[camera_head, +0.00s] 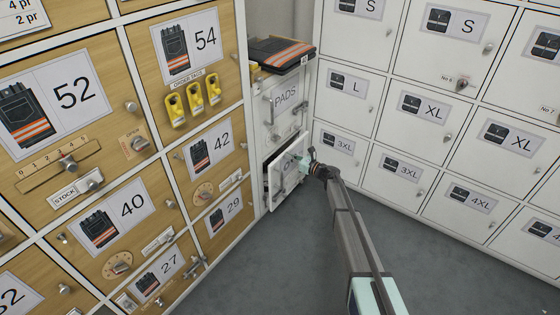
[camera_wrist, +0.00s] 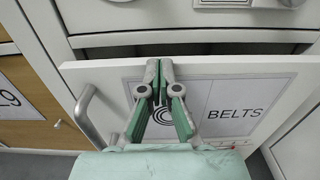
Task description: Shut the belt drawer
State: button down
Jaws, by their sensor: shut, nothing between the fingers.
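The belt drawer (camera_head: 289,182) is a white front at the bottom of the narrow white cabinet in the corner, standing out from it. In the wrist view, the belt drawer front (camera_wrist: 215,130) carries a label reading BELTS and a grey bar handle (camera_wrist: 88,112) at left. A dark gap shows behind its top edge, so it is open. My gripper (camera_head: 303,161) is at the drawer front. In the wrist view my gripper (camera_wrist: 159,70) has its fingertips together, empty, overlapping the top edge of the front. I cannot tell whether they touch it.
The PADS compartment (camera_head: 284,100) is above the drawer, with folded dark workwear (camera_head: 280,52) on top. Wooden numbered drawers (camera_head: 212,150) stand at left and white lockers (camera_head: 400,165) at right. The grey floor (camera_head: 245,265) in front is clear.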

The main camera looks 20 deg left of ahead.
jog(key=shift+w+a, duration=0.15)
jog(key=shift+a, duration=0.15)
jog(key=shift+d, duration=0.1)
jog(key=c, duration=1.8)
grip_release()
jog(key=p+v, duration=0.2)
jog(key=v, duration=1.1)
jog(key=shift+d, duration=0.1)
jog(key=shift+c, duration=0.2)
jog(key=o, duration=0.5)
jog(key=shift+s+d+f, duration=0.15)
jog(key=shift+s+d, duration=0.05)
jog(key=shift+o, duration=0.7)
jog(key=s+d+f+n+g+b, duration=0.2)
jog(key=s+f+g+b, duration=0.1)
jog(key=s+f+b, duration=0.3)
jog(key=shift+s+d+f+y+b, duration=0.25)
jog(key=shift+f+y+b, duration=0.15)
jog(key=shift+f+b, duration=0.6)
jog(key=a+b, duration=0.1)
jog(key=a, duration=0.4)
jog(key=w+a+b, duration=0.1)
jog(key=a+b, duration=0.1)
jog(key=a, duration=0.4)
jog(key=w+a+b, duration=0.1)
jog(key=a+b, duration=0.1)
jog(key=a, duration=0.4)
jog(key=shift+w+r, duration=0.15)
jog(key=shift+r, duration=0.1)
